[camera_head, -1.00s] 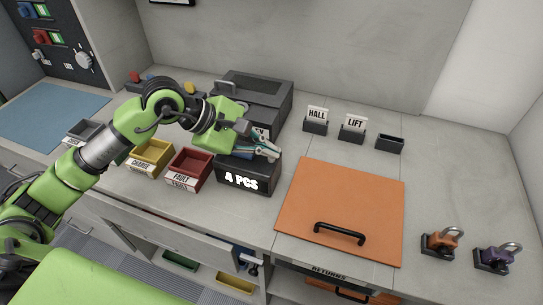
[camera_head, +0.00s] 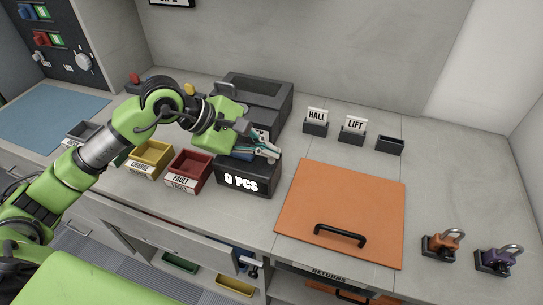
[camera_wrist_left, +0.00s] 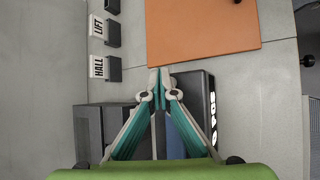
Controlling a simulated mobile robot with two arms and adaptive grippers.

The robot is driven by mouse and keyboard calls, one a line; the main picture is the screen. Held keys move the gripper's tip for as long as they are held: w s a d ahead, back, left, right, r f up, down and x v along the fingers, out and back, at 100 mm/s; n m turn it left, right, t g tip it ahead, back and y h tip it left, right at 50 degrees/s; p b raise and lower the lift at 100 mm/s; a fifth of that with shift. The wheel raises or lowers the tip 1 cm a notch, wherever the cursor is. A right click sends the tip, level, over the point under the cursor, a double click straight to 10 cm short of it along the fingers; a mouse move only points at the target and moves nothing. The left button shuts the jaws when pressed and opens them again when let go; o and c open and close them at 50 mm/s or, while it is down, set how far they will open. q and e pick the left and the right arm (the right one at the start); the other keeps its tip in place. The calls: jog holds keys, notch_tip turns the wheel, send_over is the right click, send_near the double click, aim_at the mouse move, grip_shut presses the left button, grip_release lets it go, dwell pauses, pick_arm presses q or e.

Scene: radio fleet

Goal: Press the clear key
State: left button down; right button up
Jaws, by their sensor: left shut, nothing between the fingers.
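The black counter unit (camera_head: 249,181) stands on the worktop, its front display reading "0 PCS". A blue part shows on its top (camera_head: 242,155), partly covered by my gripper. I cannot make out a key marked clear; my gripper hides part of the unit's top. My left gripper (camera_head: 274,153) is shut and empty, its fingertips over the unit's top right end. In the left wrist view the closed tips (camera_wrist_left: 158,74) are beside the end of the black unit (camera_wrist_left: 199,92); I cannot tell whether they touch it. My right gripper is out of view.
Red (camera_head: 188,171) and yellow (camera_head: 151,158) bins stand left of the unit. A larger dark box (camera_head: 262,91) is behind it. An orange board (camera_head: 341,205) with a black handle lies to the right. HALL (camera_head: 316,121) and LIFT (camera_head: 352,130) holders stand behind; padlocks (camera_head: 440,245) sit far right.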

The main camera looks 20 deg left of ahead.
aim_at(268, 159)
pick_arm(q)
jog(key=shift+r, duration=0.55)
jog(key=shift+r+p, duration=1.35)
jog(key=shift+r, duration=1.2)
jog(key=shift+f, duration=0.1)
